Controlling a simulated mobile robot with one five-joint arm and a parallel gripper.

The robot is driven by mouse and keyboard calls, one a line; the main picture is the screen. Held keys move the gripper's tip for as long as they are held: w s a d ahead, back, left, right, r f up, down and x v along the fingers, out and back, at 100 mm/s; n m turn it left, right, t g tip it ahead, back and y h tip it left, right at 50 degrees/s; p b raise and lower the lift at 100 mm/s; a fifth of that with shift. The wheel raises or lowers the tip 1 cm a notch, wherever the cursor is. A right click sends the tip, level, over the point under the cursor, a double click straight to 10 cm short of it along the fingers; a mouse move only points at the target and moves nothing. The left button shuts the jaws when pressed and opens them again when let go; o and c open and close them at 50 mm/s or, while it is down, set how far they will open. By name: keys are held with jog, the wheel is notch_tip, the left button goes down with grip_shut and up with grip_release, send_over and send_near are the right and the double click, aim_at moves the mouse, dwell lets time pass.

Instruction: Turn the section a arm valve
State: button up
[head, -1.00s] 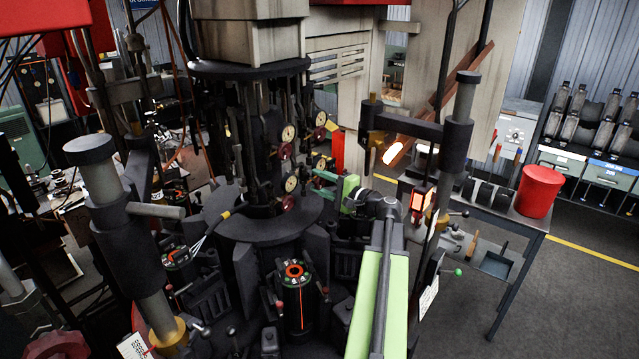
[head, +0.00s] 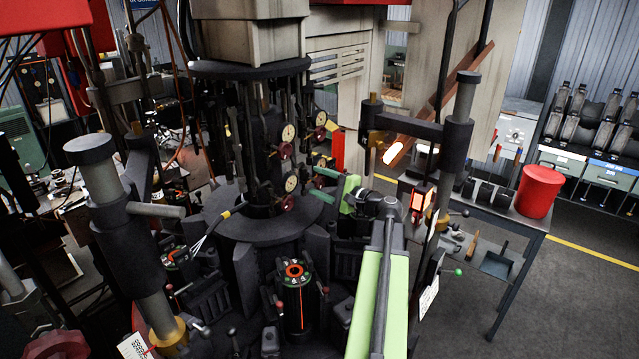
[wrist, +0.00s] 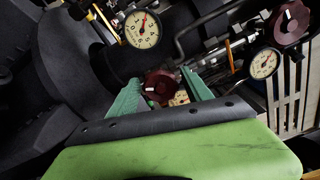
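A dark red round valve knob (wrist: 162,86) with a white mark shows between the two teal fingers of my gripper (wrist: 159,78) in the wrist view. The fingers are spread, with a gap on each side of the knob. In the head view my gripper (head: 316,183) points left at the central column, just right of a dark red knob (head: 287,203) below a white dial gauge (head: 292,183). No section label is readable, so I cannot tell which knob is section a's.
A second dark red knob (wrist: 291,21) and gauge (wrist: 264,63) sit at the right in the wrist view. A gauge (wrist: 142,29) is close above my fingers. Dark posts (head: 455,140) stand near my arm. A table with a red bucket (head: 538,191) is at the right.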

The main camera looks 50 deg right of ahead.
jog(key=shift+s, duration=0.1)
jog(key=s, duration=0.5)
jog(key=s+d, duration=0.1)
jog(key=s, duration=1.1)
jog(key=shift+s+d, duration=0.1)
jog(key=shift+d, duration=0.15)
